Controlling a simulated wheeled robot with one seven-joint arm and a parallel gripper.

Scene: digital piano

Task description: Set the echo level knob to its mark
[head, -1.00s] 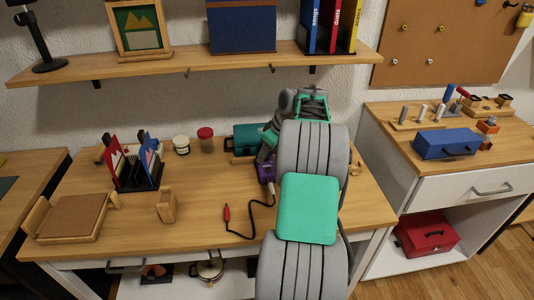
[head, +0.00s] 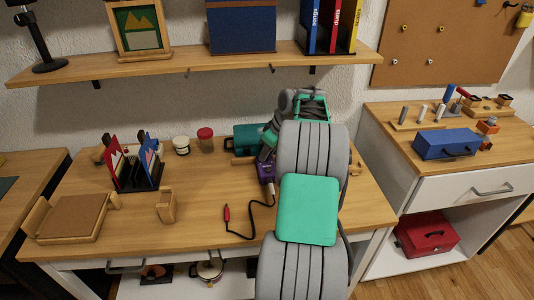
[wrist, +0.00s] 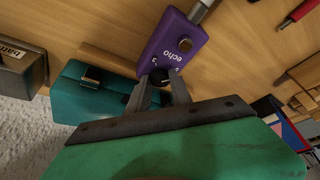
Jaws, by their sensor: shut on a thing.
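The purple echo box (wrist: 172,42) lies on the wooden table, with the word "echo" and a few small digits on its face. Its dark level knob (wrist: 160,76) is at the end nearest my gripper. My gripper (wrist: 161,84) is shut on the knob, one finger on each side. The fingers cover much of the knob, and I cannot make out its pointer or mark. In the head view, part of the purple box (head: 265,171) shows beside my arm; my arm hides the knob and fingertips.
A teal case (wrist: 95,98) stands close beside the echo box. A black cable with a red plug (head: 227,213) lies in front. A card rack (head: 140,180), a red-lidded jar (head: 205,139) and a wooden tray (head: 72,216) are to the left. The table's front middle is mostly clear.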

